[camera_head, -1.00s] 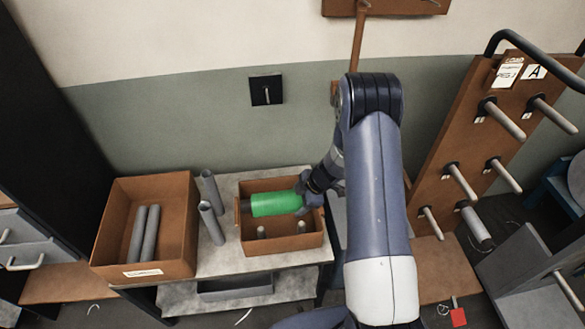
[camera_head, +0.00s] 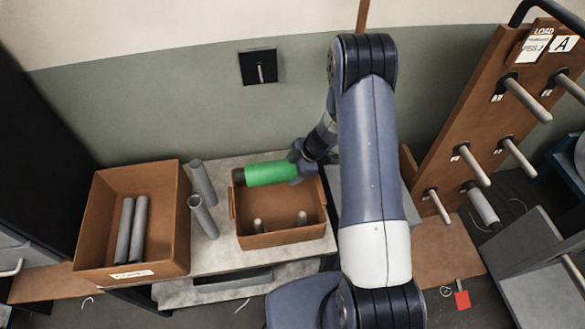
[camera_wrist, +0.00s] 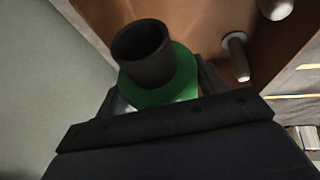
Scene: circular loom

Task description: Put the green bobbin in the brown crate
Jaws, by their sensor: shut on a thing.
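The green bobbin (camera_head: 268,174) is a green cylinder with a dark core sticking out at its left end. My gripper (camera_head: 298,168) is shut on its right end and holds it lying roughly level, over the back edge of a small brown box with pegs. In the wrist view the bobbin's green flange (camera_wrist: 170,85) and dark hollow core show between the fingers. A larger brown crate (camera_head: 98,225) with a white label stands at the left and holds grey tubes (camera_head: 132,230). The bobbin is apart from this crate, to its right.
The small brown box (camera_head: 282,240) with short upright pegs sits on a grey table (camera_head: 215,260). A brown peg rack (camera_head: 470,130) stands at the right. A wall peg (camera_head: 260,70) is behind.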

